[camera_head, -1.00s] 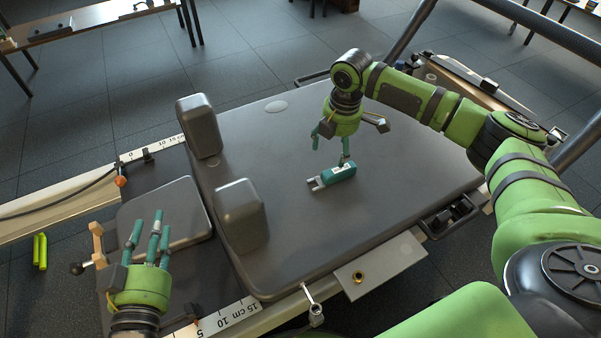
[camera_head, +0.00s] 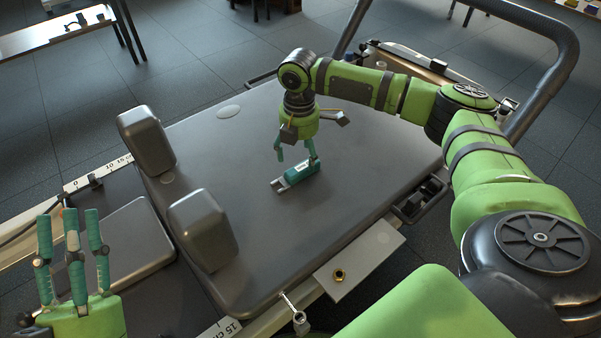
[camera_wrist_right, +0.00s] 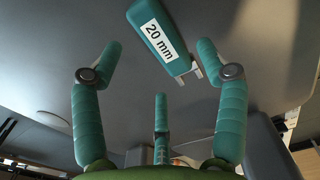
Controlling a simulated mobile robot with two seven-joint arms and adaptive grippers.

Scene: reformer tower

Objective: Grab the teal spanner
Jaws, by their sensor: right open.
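The teal spanner (camera_head: 298,174) lies on the grey padded carriage (camera_head: 265,240). It has a teal handle with a white label and a short metal jaw pointing left. In the right wrist view the spanner (camera_wrist_right: 160,38) shows its label "20 mm", beyond and between the two upper fingertips. My right gripper (camera_head: 297,156) is open just above and behind it, one finger close to the handle's right end. I cannot tell whether that finger touches. In the wrist view the fingers (camera_wrist_right: 158,68) are spread with nothing between them. My left gripper (camera_head: 72,215) is open and empty at the lower left.
Two grey shoulder blocks (camera_head: 147,140) (camera_head: 203,229) stand up on the carriage's left side. A metal plate with a brass hole (camera_head: 360,262) and an eye bolt (camera_head: 299,318) are at the front edge. The carriage top around the spanner is clear.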

